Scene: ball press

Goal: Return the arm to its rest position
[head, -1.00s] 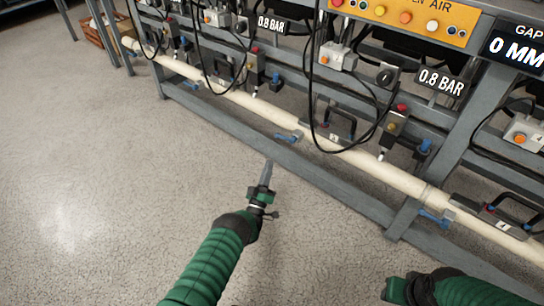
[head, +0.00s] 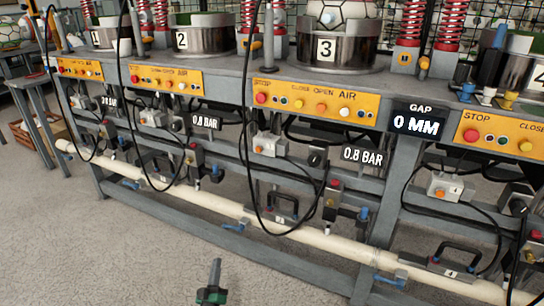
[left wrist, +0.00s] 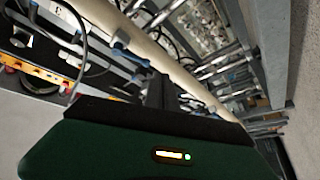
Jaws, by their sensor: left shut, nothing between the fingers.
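My left gripper (head: 213,275) shows at the bottom of the head view, with its dark fingers pointing up and its green body cut off by the frame edge. It is shut and empty, over the floor in front of the press bench. In the left wrist view the dark fingers (left wrist: 158,92) stand together beyond the green housing, with the white pipe behind them. My right gripper is outside both current views.
The grey press bench (head: 395,200) runs across the head view. It carries orange button panels (head: 318,101), numbered press pots (head: 340,50) and a football (head: 343,14). A white pipe (head: 310,238) with blue valves runs low along it. The grey floor (head: 90,260) in front is clear.

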